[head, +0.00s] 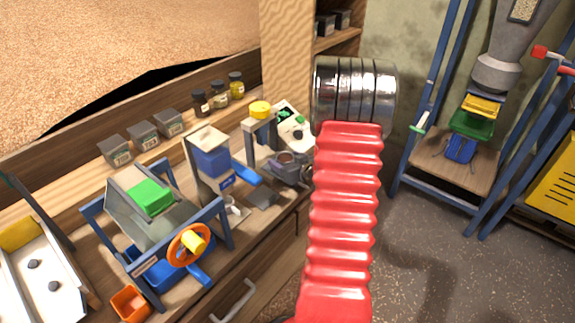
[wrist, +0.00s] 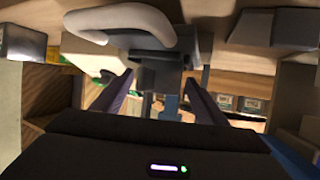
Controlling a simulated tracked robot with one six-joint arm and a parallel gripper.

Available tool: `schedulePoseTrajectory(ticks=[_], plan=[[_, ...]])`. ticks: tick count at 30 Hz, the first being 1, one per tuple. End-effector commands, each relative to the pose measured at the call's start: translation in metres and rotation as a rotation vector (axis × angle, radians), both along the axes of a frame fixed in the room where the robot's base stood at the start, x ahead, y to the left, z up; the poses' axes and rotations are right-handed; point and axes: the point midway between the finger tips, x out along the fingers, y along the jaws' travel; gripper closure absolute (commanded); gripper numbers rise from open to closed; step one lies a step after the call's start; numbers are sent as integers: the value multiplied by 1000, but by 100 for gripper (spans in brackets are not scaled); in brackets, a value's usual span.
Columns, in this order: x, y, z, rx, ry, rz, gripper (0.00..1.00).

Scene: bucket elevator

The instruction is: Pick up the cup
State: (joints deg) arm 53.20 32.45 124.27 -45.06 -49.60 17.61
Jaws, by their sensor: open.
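A small whitish cup (head: 235,208) stands on the wooden bench in the head view, at the foot of the machine with the blue hopper (head: 211,160). It is small and partly hidden there. My gripper (wrist: 160,84) shows in the wrist view with two dark fingers apart and nothing clearly held between them. A grey block-like part stands beyond the fingertips, and I cannot make out the cup for certain in that view.
A blue-framed machine with an orange wheel (head: 188,244) stands left of the cup. A grey machine (head: 290,168) stands to its right. Jars (head: 219,95) and dark boxes (head: 143,134) line the shelf behind. A pale curved bar (wrist: 120,20) crosses the top of the wrist view.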

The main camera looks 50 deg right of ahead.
Motion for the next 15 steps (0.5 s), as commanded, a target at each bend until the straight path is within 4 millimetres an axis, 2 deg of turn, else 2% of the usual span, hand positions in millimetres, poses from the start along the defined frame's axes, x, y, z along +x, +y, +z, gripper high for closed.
schedulePoseTrajectory(ticks=[10, 15], plan=[[0, 0, 0, 0, 0, 0, 33], [0, 0, 0, 0, 0, 0, 45]])
